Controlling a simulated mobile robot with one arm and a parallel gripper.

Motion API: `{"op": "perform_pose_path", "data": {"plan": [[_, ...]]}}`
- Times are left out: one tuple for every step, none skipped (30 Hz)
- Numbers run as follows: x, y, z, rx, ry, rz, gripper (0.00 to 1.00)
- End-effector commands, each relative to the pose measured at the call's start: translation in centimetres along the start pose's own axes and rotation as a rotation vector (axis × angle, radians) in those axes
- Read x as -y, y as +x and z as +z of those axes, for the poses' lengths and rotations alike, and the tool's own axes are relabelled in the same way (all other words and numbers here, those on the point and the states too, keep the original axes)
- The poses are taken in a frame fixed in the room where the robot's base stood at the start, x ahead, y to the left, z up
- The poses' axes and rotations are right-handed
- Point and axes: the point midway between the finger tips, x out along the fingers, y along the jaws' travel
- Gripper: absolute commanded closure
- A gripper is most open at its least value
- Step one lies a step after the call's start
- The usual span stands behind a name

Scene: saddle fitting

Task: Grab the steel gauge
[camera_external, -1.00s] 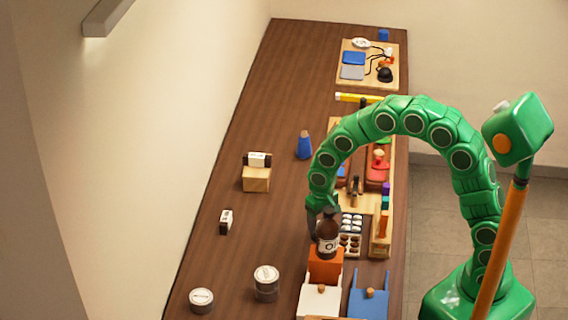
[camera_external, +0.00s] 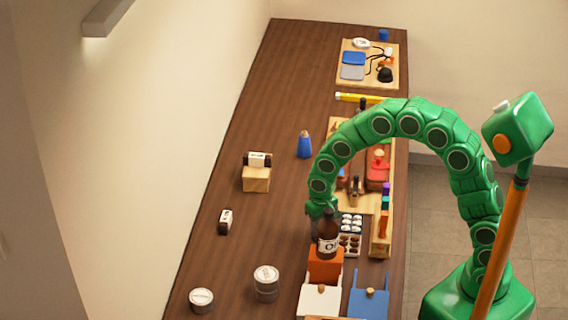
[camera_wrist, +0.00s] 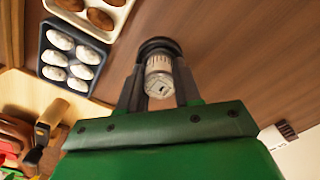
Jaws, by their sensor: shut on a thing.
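The steel gauge (camera_wrist: 159,80) appears to be the small silvery cylinder with a pale, dark-marked end in the wrist view. My gripper (camera_wrist: 158,88) is shut on it, with one dark finger on each side. A dark round part shows behind the gauge; I cannot tell if it belongs to it. The gauge itself is hidden there.
Two round tins (camera_external: 266,283) (camera_external: 201,299) stand front left.

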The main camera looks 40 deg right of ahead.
Motion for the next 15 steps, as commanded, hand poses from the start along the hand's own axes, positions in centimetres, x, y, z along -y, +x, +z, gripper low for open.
{"op": "perform_pose_path", "data": {"plan": [[0.0,0.0,0.0,0.000,0.000,0.000,1.00],[0.0,0.0,0.0,0.000,0.000,0.000,1.00],[0.0,-0.1,0.0,0.000,0.000,0.000,1.00],[0.0,-0.2,0.0,-0.001,0.000,-0.001,1.00],[0.0,-0.3,0.0,-0.001,0.000,-0.001,1.00],[0.0,-0.5,-0.1,-0.002,0.001,-0.001,1.00],[0.0,-0.8,-0.1,-0.002,0.001,-0.002,1.00],[0.0,-1.1,-0.1,-0.003,0.001,-0.002,1.00],[0.0,-1.6,-0.1,-0.003,0.001,-0.002,1.00],[0.0,-2.0,-0.1,-0.003,0.000,-0.001,1.00],[0.0,-2.4,-0.1,-0.003,0.000,0.000,1.00],[0.0,-3.0,-0.1,-0.002,0.000,0.000,1.00],[-0.1,-3.4,0.1,-0.002,0.000,0.000,1.00],[-0.2,-3.6,0.3,-0.001,0.000,0.000,1.00],[-0.3,-3.9,0.6,0.000,0.000,0.000,1.00]]}}
